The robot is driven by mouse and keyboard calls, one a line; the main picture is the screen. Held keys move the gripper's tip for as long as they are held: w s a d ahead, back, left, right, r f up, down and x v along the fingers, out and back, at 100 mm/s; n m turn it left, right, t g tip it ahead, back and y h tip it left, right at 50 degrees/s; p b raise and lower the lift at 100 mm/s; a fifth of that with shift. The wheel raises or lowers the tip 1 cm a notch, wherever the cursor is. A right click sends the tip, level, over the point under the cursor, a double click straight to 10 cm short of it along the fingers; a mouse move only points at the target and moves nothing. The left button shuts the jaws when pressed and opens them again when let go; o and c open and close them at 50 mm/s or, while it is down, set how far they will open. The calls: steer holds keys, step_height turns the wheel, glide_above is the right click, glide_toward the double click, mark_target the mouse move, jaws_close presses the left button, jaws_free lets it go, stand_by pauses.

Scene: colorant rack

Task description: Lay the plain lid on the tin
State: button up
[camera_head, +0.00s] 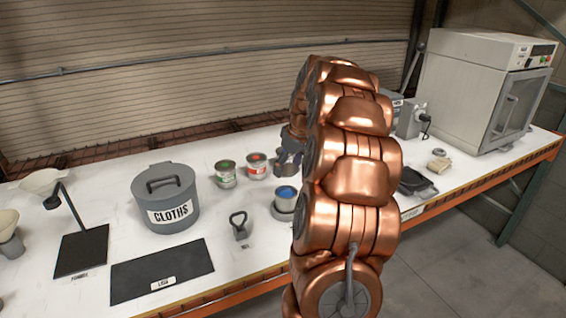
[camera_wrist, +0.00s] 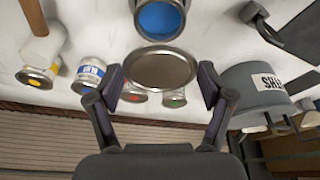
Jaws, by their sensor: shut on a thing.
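The plain lid (camera_wrist: 162,71) is a round grey metal disc. It sits between the fingertips of my gripper (camera_wrist: 160,84), which is shut on it. In the wrist view the open tin (camera_wrist: 160,20) with blue paint shows just beyond the lid, close to its edge in the picture and not covered by it. In the head view the tin (camera_head: 285,204) stands on the bench just left of my arm, its blue content visible. My gripper (camera_head: 290,152) is behind and above the tin there, partly hidden by my arm. The lid is hard to make out in that view.
Small labelled tins, green (camera_head: 225,174) and red (camera_head: 257,166), stand left of my gripper. The grey CLOTHS bucket (camera_head: 165,198), a black opener-like tool (camera_head: 238,226) and the bare black LIDS mat (camera_head: 162,272) lie further left. A boxy oven (camera_head: 480,85) stands right.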

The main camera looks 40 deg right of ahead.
steer(key=shift+s+f+b, duration=0.1)
steer(key=shift+b, duration=0.5)
steer(key=shift+f, duration=0.3)
steer(key=shift+f+b, duration=1.55)
steer(key=shift+f, duration=0.95)
steer(key=shift+f+b, duration=0.5)
steer(key=shift+f, duration=0.2)
steer(key=o, duration=0.7)
steer(key=shift+c, duration=0.2)
steer(key=v, duration=1.2)
